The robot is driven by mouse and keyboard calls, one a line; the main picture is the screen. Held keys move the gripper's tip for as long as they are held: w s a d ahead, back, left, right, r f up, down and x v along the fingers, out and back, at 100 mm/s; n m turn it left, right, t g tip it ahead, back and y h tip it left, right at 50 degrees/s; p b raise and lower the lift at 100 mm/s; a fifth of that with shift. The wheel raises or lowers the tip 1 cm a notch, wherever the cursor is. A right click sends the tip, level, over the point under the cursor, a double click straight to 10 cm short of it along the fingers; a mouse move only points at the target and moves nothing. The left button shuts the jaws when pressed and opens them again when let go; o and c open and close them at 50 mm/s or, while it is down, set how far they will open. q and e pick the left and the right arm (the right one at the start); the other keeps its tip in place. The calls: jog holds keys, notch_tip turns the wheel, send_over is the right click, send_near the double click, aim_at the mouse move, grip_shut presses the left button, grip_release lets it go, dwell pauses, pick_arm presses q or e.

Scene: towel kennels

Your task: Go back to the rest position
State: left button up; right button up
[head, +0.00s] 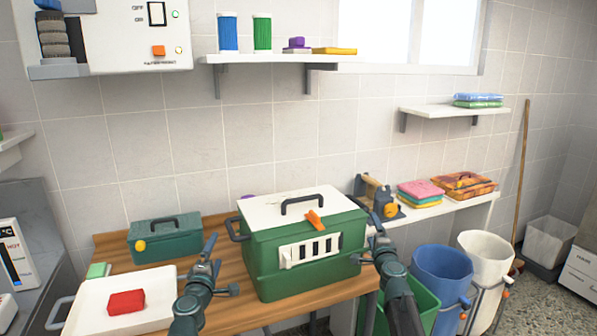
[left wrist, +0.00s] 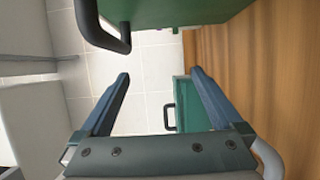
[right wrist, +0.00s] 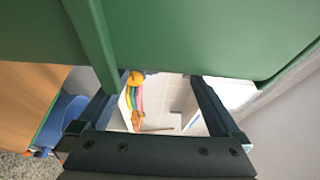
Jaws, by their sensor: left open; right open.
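My left gripper (head: 211,250) is over the table, between the white tray and the big green box (head: 268,270). In the left wrist view its fingers (left wrist: 159,74) are spread with nothing between them. My right gripper (head: 376,232) is at the right side of the big box, close to its side handle; I cannot tell whether they touch. In the right wrist view its fingers (right wrist: 150,84) are apart and empty, with the green box wall (right wrist: 200,35) just beyond. The box has a white lid (head: 285,208) with a dark handle, an orange latch (head: 315,219) and a slotted vent.
A white tray (head: 85,318) holds a red block (head: 126,302) on the wooden table (head: 222,304). A small green case (head: 165,240) stands behind. Blue (head: 442,268) and white (head: 487,256) bins stand right. Folded towels (head: 420,190) lie on the right shelf.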

pick_arm(q)
jog(key=shift+w, duration=0.7)
pick_arm(e)
jog(key=shift+w, duration=0.1)
pick_arm(q)
jog(key=shift+s, duration=0.15)
pick_arm(e)
jog(key=s, duration=1.2)
pick_arm(q)
jog(key=w, duration=1.1)
pick_arm(e)
jog(key=w, duration=1.2)
pick_arm(q)
jog(key=shift+d, duration=0.1)
pick_arm(e)
jog(key=shift+s+a, duration=0.1)
jog(key=shift+s, duration=0.05)
